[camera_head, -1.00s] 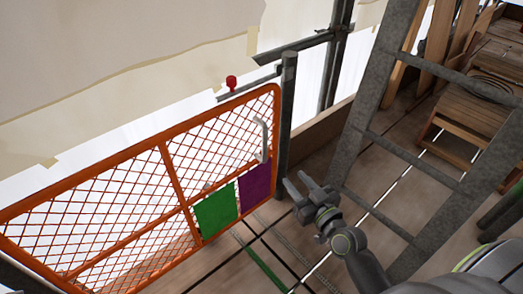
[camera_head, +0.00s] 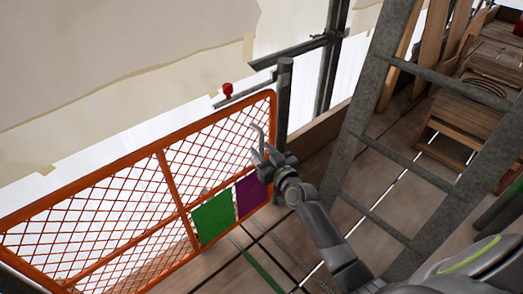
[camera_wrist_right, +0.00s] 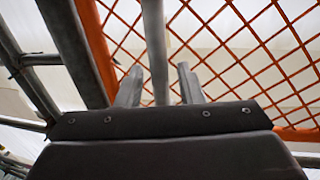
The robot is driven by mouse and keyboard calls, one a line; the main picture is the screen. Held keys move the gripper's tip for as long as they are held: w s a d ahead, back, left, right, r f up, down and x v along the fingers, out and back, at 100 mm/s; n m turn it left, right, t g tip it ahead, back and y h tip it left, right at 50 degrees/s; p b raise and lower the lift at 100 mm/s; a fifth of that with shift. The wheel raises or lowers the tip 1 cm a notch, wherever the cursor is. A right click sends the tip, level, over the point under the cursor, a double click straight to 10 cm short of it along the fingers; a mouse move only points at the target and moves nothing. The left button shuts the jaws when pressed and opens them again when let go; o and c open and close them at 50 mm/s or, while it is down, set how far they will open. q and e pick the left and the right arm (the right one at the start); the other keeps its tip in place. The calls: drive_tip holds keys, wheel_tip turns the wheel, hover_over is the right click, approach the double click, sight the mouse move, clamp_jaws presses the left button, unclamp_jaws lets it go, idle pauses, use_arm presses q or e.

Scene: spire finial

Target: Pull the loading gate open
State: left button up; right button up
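The loading gate (camera_head: 163,160) is an orange mesh frame with green and purple panels, standing at the left and centre of the head view. Its grey bar handle (camera_head: 258,132) is upright near the gate's right end. My right gripper (camera_head: 264,156) is at the handle's lower part and partly hides it. In the right wrist view the handle (camera_wrist_right: 155,45) runs between the two parted fingers of my right gripper (camera_wrist_right: 160,85), with a gap visible on each side. The gate looks closed against the grey post (camera_head: 284,95). My left gripper is out of view.
A red knob (camera_head: 227,90) sits on a rail above the gate. A grey ladder (camera_head: 372,110) stands to the right of my right arm. Wooden crates (camera_head: 465,135) and planks are at the far right. Some plank floor (camera_head: 225,265) is clear in front of the gate.

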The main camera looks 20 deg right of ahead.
drive_tip(key=shift+w, duration=0.4)
clamp_jaws()
